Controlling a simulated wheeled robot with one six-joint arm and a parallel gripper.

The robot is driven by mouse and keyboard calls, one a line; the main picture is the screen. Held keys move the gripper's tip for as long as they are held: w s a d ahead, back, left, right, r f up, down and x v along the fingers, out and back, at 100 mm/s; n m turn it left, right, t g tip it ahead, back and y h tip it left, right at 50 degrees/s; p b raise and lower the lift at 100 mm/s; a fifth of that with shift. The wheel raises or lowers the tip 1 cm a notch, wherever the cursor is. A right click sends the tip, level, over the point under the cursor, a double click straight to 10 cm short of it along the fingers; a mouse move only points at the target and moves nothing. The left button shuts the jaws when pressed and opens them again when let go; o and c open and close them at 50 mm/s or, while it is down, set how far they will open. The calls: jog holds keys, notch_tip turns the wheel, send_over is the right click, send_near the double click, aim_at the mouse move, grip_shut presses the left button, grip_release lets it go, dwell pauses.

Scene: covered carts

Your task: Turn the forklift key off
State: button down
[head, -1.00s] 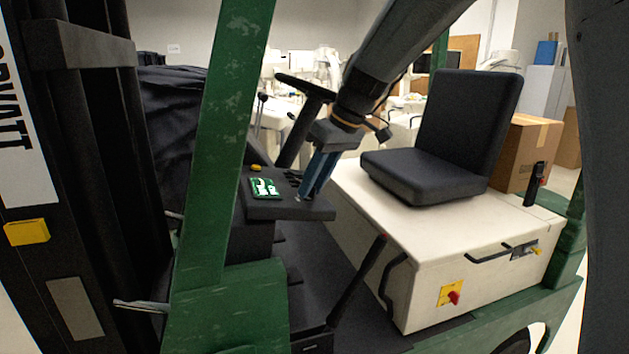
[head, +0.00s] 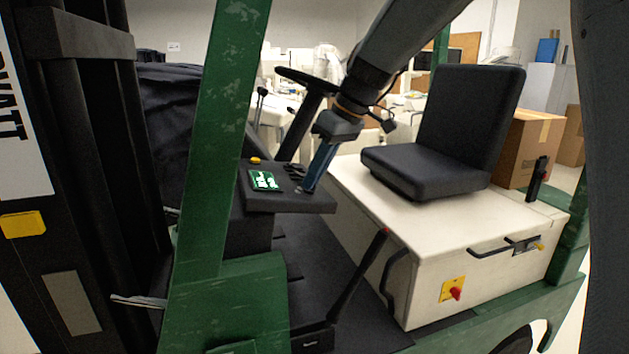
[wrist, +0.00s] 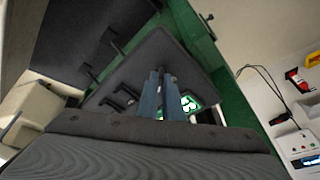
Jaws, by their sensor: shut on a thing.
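The forklift's black dash panel (head: 290,205) carries a green-and-white label (head: 263,180) and a yellow button (head: 255,160). My gripper (head: 307,188) reaches down onto the right part of this panel, with its blue fingers close together at the panel surface. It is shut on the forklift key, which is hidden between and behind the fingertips. In the wrist view, the two fingers (wrist: 158,76) point at the dash panel (wrist: 150,50), with the label (wrist: 190,104) just right of them. The key's angle cannot be made out.
The steering wheel (head: 306,82) and its column stand behind my gripper. The black seat (head: 440,140) is on the white housing (head: 380,230) to the right. A green post (head: 215,130) rises at the left.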

jog(key=n+b, duration=0.1)
jog(key=n, duration=0.1)
jog(key=n+g+b, duration=0.1)
jog(key=n+b, duration=0.1)
jog(key=shift+w+f+n+y+b, duration=0.1)
jog(key=shift+w+n+y+b, duration=0.1)
jog(key=shift+n+y+b, duration=0.1)
jog(key=n+g+b, duration=0.1)
jog(key=n, duration=0.2)
jog(key=n+b, duration=0.1)
jog(key=n, duration=0.1)
jog(key=shift+n+g+b, duration=0.3)
jog(key=shift+n+g, duration=0.1)
jog(key=c, duration=1.9)
grip_release()
jog(key=shift+b+v, duration=0.7)
jog(key=shift+v, duration=3.35)
jog(key=shift+w+a, duration=0.1)
jog(key=shift+w, duration=0.05)
